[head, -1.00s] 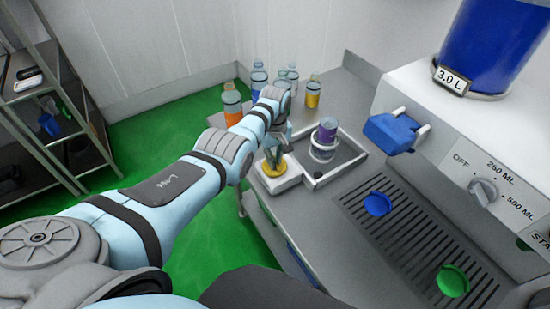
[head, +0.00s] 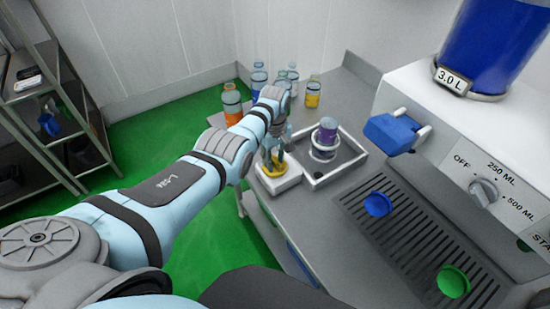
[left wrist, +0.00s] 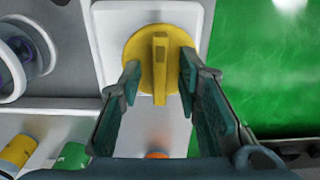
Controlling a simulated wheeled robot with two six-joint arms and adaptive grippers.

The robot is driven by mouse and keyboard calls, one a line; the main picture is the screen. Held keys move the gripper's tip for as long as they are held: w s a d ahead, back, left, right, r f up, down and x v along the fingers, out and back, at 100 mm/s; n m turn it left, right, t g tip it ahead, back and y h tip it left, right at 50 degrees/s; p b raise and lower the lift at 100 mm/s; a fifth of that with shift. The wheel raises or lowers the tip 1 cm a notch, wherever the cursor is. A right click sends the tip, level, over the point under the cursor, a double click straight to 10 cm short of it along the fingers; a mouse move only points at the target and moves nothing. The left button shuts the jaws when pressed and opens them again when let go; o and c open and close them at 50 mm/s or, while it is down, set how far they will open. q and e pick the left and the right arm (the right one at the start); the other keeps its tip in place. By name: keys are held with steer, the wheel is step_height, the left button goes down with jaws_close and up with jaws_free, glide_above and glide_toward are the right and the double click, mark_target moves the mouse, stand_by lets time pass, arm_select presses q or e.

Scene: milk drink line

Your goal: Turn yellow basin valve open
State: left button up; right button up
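The yellow basin valve (head: 272,168) sits on a white block (head: 283,182) at the left end of the basin. In the left wrist view the yellow valve (left wrist: 158,62) is a round disc with a raised bar handle, and the bar points along the line between my fingers. My left gripper (head: 272,155) points down at the valve. In the left wrist view my left gripper (left wrist: 160,92) is open, with one finger on each side of the bar and a visible gap on both sides. My right gripper is not in view.
A small basin (head: 352,163) beside the valve holds a white container with a purple-topped item (head: 328,126). Several bottles (head: 258,80) stand behind my left arm. The dispenser (head: 470,140) and its drip grate (head: 410,240) are on the right.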

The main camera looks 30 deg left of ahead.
mark_target(275, 160)
arm_select(q)
step_height(275, 160, up, 12)
stand_by(0.5)
stand_by(0.3)
